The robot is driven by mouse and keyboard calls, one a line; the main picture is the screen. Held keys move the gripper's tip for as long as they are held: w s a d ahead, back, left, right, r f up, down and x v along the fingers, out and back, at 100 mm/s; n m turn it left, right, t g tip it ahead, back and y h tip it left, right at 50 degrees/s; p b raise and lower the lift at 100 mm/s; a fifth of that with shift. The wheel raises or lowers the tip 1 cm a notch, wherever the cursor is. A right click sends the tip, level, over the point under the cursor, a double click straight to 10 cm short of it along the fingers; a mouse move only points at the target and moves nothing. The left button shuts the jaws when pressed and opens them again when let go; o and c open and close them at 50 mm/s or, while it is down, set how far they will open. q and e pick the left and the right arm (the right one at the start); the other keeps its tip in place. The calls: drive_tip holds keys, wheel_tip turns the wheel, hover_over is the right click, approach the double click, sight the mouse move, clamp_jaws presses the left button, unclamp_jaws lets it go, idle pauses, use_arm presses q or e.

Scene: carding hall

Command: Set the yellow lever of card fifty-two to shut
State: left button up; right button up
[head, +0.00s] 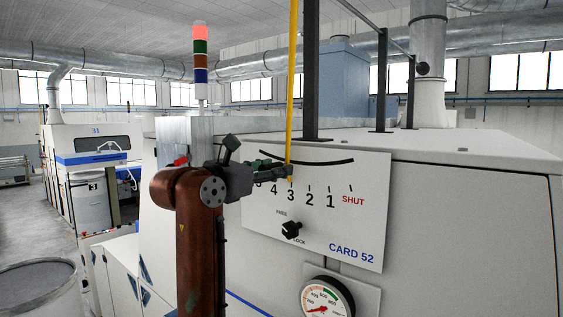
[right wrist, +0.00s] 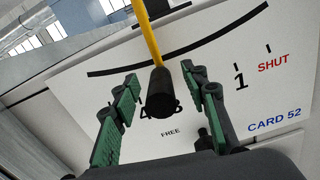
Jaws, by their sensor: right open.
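The yellow lever (head: 293,80) hangs down in front of the white CARD 52 plate (head: 360,235). Its lower end is near the 3 in the head view, left of 2, 1 and the red SHUT mark (head: 353,199). In the right wrist view the yellow lever (right wrist: 148,40) ends in a black grip (right wrist: 158,93), which hides part of the numbers. My right gripper (head: 289,170) is open, its green-padded fingers (right wrist: 159,73) on either side of the lever's lower end in the picture. Contact cannot be told. My left gripper is not in view.
A black FREE/LOCK knob (head: 291,229) sits low on the plate; its setting is unclear. A round gauge (head: 327,300) is below. Dark posts (head: 311,70) rise from the machine top behind the lever. The plate's front toward SHUT looks clear.

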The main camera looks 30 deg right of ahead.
drive_tip(key=shift+p+x, duration=0.45)
drive_tip(key=shift+x, duration=1.2)
clamp_jaws()
drive_tip(key=shift+s+d, duration=0.1)
